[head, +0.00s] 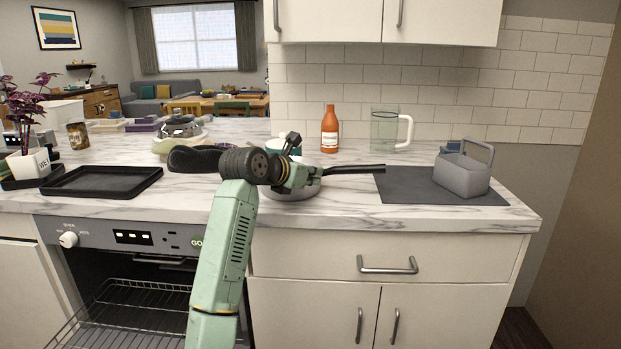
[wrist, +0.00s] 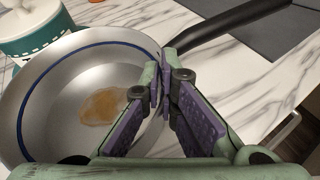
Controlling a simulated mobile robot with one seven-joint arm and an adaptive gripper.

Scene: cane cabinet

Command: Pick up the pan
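The pan (head: 292,192) is a grey metal pan with a black handle (head: 352,169) pointing right, near the counter's front edge. In the wrist view the pan (wrist: 52,112) fills the left side, with a blue ring inside and an orange-brown patch on its bottom. My gripper (wrist: 163,76) has its fingertips close together at the pan's rim near the handle base, one finger inside and one outside, shut on the rim. In the head view my arm partly hides the pan. I cannot tell whether the pan touches the marble counter.
A teal-and-white pot (wrist: 35,28) stands just behind the pan. A dark mat (head: 410,186) with a grey basket (head: 462,175) lies to the right. An orange bottle (head: 330,130) and a clear pitcher (head: 384,130) stand behind. A black tray (head: 100,181) lies left, above an open oven (head: 130,300).

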